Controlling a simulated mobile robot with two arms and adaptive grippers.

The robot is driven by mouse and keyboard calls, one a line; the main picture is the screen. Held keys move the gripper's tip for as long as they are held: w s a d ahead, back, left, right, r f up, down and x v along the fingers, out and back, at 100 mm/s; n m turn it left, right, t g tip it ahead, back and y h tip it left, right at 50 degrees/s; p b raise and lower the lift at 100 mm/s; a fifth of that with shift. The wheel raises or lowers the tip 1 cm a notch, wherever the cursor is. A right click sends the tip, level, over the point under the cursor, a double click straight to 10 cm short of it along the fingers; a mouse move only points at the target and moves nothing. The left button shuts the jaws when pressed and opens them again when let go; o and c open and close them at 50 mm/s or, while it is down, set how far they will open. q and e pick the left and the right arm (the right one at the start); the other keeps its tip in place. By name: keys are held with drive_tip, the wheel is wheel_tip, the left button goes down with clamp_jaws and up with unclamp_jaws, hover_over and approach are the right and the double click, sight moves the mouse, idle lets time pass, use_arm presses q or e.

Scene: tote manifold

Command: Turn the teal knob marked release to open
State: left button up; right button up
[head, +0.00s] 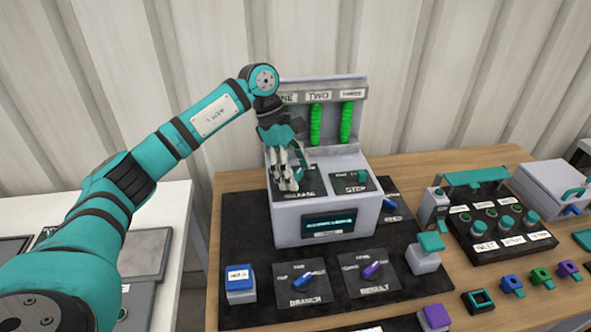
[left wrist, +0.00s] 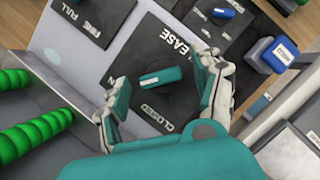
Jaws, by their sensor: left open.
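The release knob (left wrist: 160,78) is a short teal bar on a black plate, seen in the left wrist view. A label ending in "EASE" lies above it and "CLOSED" below it. The bar lies nearly level in that view. My left gripper (left wrist: 163,88) is open, with one finger on each side of the knob. I cannot tell whether the fingers touch it. In the head view the left gripper (head: 286,178) reaches down over the release plate at the machine's left and hides the knob. My right gripper is not in view.
The grey machine (head: 328,207) has a screen, green columns (head: 316,124) and a teal step knob (head: 362,177) beside the release plate. In front are a blue branch knob (head: 309,279), a purple result knob (head: 373,270) and a blue block (head: 240,284). A control box (head: 500,240) stands right.

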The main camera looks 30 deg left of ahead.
use_arm(q)
drive_tip(key=v, duration=1.2)
drive_tip(key=shift+s+f, duration=0.1)
drive_tip(key=shift+f, duration=0.05)
